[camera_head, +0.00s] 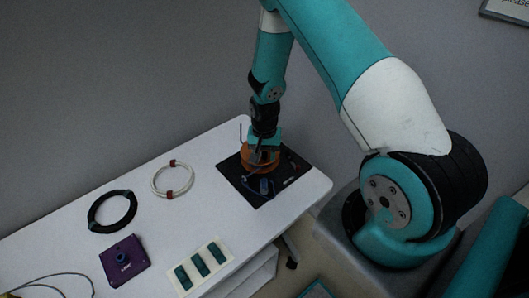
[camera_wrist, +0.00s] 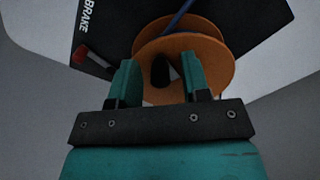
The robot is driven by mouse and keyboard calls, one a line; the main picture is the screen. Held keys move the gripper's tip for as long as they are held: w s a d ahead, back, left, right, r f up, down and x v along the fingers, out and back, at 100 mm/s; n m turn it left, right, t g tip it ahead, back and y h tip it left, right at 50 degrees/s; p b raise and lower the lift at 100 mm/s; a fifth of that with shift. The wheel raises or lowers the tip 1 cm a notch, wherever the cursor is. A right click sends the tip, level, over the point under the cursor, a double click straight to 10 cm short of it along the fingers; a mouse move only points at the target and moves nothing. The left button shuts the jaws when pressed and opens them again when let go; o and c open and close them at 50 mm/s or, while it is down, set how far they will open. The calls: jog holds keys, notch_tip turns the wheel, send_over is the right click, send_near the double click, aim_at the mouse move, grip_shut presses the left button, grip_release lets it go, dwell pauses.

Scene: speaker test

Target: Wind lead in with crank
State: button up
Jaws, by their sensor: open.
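An orange reel (camera_wrist: 185,50) fills the middle of the wrist view, with a strip of blue lead (camera_wrist: 178,17) running across it. In the head view the reel (camera_head: 247,158) stands on a black board (camera_head: 232,171) at the table's right end, partly hidden by my gripper (camera_head: 263,154). In the wrist view my gripper (camera_wrist: 158,70) is open, with its two teal fingers over the reel's face. A dark knob (camera_wrist: 161,72), seemingly the crank's handle, shows between the fingers; I cannot tell whether they touch it.
A red-tipped brake lever (camera_wrist: 84,57) sits beside the reel, near the word BRAKE. On the white table (camera_head: 75,218) lie a white cable coil (camera_head: 156,187), a black cable coil (camera_head: 91,215), a purple box (camera_head: 124,268) and a plate with teal blocks (camera_head: 222,241).

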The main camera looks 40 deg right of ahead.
grip_shut()
jog(key=d+n, duration=0.1)
jog(key=n, duration=0.1)
jog(key=shift+s+d+f+n+b, duration=0.1)
jog(key=shift+s+n+b, duration=0.05)
jog(key=shift+n+b, duration=0.2)
jog(key=shift+d+n, duration=0.35)
jog(key=shift+n, duration=0.6)
grip_release()
notch_tip(320, 180, up, 18)
jog(key=b, duration=0.2)
jog(key=shift+f, duration=0.15)
